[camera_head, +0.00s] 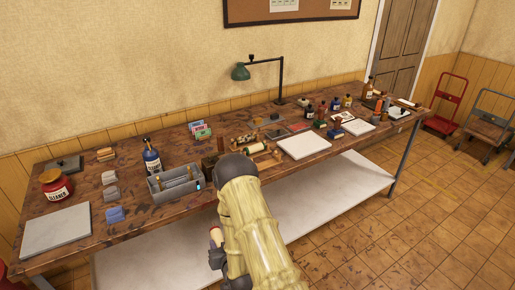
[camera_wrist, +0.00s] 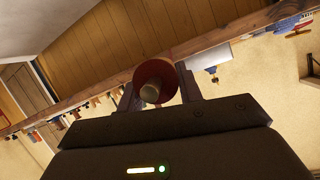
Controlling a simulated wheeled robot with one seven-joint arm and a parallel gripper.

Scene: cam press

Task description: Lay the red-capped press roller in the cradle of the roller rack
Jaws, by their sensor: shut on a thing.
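The red-capped press roller (camera_wrist: 155,82) shows end-on in the wrist view, its round red cap and pale stub facing the camera. My gripper (camera_wrist: 160,92) is shut on it, with a dark finger on either side. In the head view the roller (camera_head: 214,236) is a small pale and red piece at my gripper (camera_head: 215,252), in front of the table's front edge; my arm hides part of both. A wooden stand that looks like the roller rack (camera_head: 264,158) is on the table behind my arm, with a pale roller on it. Its cradle is too small to make out.
The long wooden table (camera_head: 150,222) has a grey tool tray (camera_head: 175,188) left of my arm and a white slab (camera_head: 304,146) to the right. A blue bottle (camera_head: 152,158) and a lamp (camera_head: 281,80) stand farther back. A pale lower shelf (camera_head: 330,195) lies below.

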